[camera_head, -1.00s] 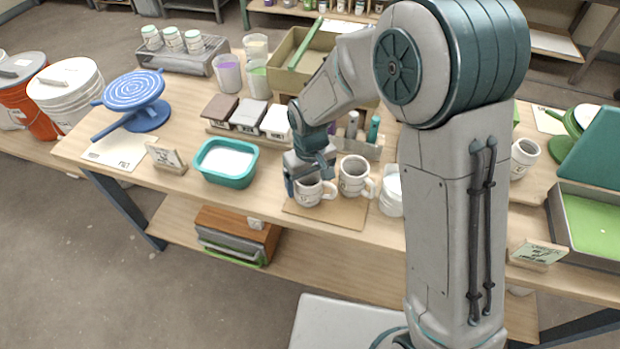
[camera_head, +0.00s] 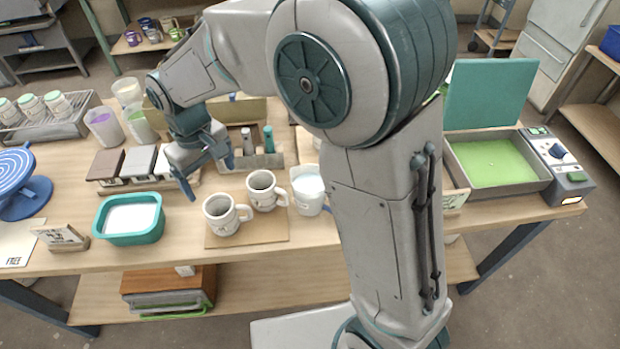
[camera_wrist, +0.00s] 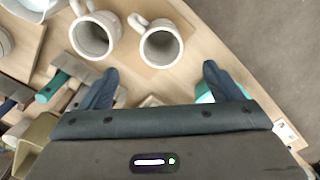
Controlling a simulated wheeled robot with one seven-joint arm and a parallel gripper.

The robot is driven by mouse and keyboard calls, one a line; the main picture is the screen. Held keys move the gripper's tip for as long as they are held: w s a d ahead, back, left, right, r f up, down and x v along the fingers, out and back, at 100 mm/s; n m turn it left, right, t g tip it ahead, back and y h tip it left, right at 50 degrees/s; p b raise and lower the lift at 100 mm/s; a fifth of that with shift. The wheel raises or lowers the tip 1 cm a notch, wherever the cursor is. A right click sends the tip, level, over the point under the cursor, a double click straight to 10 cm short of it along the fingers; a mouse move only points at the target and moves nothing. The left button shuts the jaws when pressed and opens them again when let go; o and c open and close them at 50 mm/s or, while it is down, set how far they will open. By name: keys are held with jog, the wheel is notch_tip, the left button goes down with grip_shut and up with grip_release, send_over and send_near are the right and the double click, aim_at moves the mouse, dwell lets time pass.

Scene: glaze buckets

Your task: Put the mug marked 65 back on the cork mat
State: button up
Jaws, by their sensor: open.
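Two white mugs stand upright near each other. The front mug (camera_head: 224,216) stands on the cork mat (camera_head: 262,229). The other mug (camera_head: 264,190) is behind it to the right, at the mat's back edge; I cannot tell if it rests on the mat. Small dark marks show on them, but I cannot read which is 65. In the wrist view the front mug (camera_wrist: 160,44) and the other mug (camera_wrist: 94,36) are apart from my fingers. My gripper (camera_head: 211,180) is open and empty, behind and left of the front mug, and it also shows in the wrist view (camera_wrist: 158,72).
A white container (camera_head: 308,190) stands right of the mugs. A teal tub (camera_head: 130,222) is left of the mat, with a small sign (camera_head: 62,237) beyond it. A rack with upright tools (camera_head: 255,152) is behind the mugs. Bare wood lies between tub and mat.

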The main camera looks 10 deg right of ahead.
jog(key=s+d+r+m+t, duration=0.1)
jog(key=s+d+r+m, duration=0.15)
jog(key=d, duration=0.55)
jog(key=s+d+r+m+t, duration=0.1)
jog(key=s+d+r+m, duration=0.15)
jog(key=d, duration=0.45)
jog(key=s+d+m+t, duration=0.1)
jog(key=s+d+m, duration=0.2)
jog(key=s+d, duration=0.5)
jog(key=shift+d, duration=1.25)
jog(key=shift+s, duration=0.1)
